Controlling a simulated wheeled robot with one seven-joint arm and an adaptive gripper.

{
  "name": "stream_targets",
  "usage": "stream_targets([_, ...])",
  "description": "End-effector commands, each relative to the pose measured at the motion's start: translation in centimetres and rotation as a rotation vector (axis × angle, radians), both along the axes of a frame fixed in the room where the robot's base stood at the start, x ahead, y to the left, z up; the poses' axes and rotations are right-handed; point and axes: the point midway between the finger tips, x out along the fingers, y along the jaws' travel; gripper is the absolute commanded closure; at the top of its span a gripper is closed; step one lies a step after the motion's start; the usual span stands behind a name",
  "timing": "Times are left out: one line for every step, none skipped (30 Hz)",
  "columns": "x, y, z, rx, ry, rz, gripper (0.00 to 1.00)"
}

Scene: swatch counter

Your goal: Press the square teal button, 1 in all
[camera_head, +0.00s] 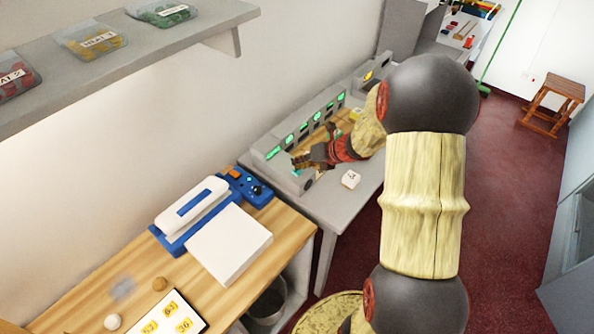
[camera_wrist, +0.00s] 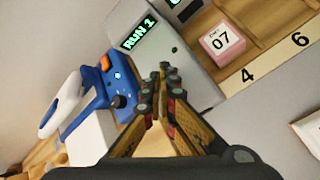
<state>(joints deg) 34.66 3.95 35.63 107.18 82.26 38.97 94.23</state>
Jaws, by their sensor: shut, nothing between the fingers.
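My gripper (camera_head: 303,163) is shut and empty, at the near end of the grey console (camera_head: 262,155) with green displays. In the wrist view its closed fingertips (camera_wrist: 162,72) lie over the console's face (camera_wrist: 190,80), below the "RUN 1" display (camera_wrist: 138,34). A small teal patch (camera_head: 296,173) shows beside the fingertips in the head view; I cannot tell its shape or whether the fingers touch it. No square teal button is clear in the wrist view, where the fingers hide part of the console.
A blue control box (camera_head: 245,187) with an orange button and black knob stands left of the console. A blue-and-white device (camera_head: 195,207) and white block (camera_head: 228,243) are on the wooden counter. A white cube (camera_head: 350,179) lies on the grey table.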

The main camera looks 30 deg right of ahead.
Motion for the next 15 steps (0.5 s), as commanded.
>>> stream_targets([0.0,0.01,-0.09,0.0,0.0,0.0,1.0])
stream_targets([-0.01,0.0,-0.12,0.0,0.0,0.0,1.0])
stream_targets([-0.01,0.0,-0.16,0.0,0.0,0.0,1.0])
stream_targets([-0.01,0.01,-0.2,0.0,0.0,0.0,1.0])
stream_targets([0.0,0.0,-0.23,0.0,0.0,0.0,1.0])
stream_targets([-0.01,0.0,-0.28,0.0,0.0,0.0,1.0])
stream_targets([0.0,0.0,-0.32,0.0,0.0,0.0,1.0])
stream_targets([0.0,0.01,-0.34,0.0,0.0,0.0,1.0])
stream_targets([0.0,0.0,-0.39,0.0,0.0,0.0,1.0])
stream_targets([-0.01,0.0,-0.42,0.0,0.0,0.0,1.0])
stream_targets([-0.01,0.0,-0.45,0.0,0.0,0.0,1.0])
stream_targets([0.0,0.0,-0.49,0.0,0.0,0.0,1.0])
stream_targets([0.0,0.0,-0.53,0.0,0.0,0.0,1.0])
stream_targets([-0.01,0.0,-0.57,0.0,0.0,0.0,1.0])
stream_targets([0.0,0.0,-0.61,0.0,0.0,0.0,1.0])
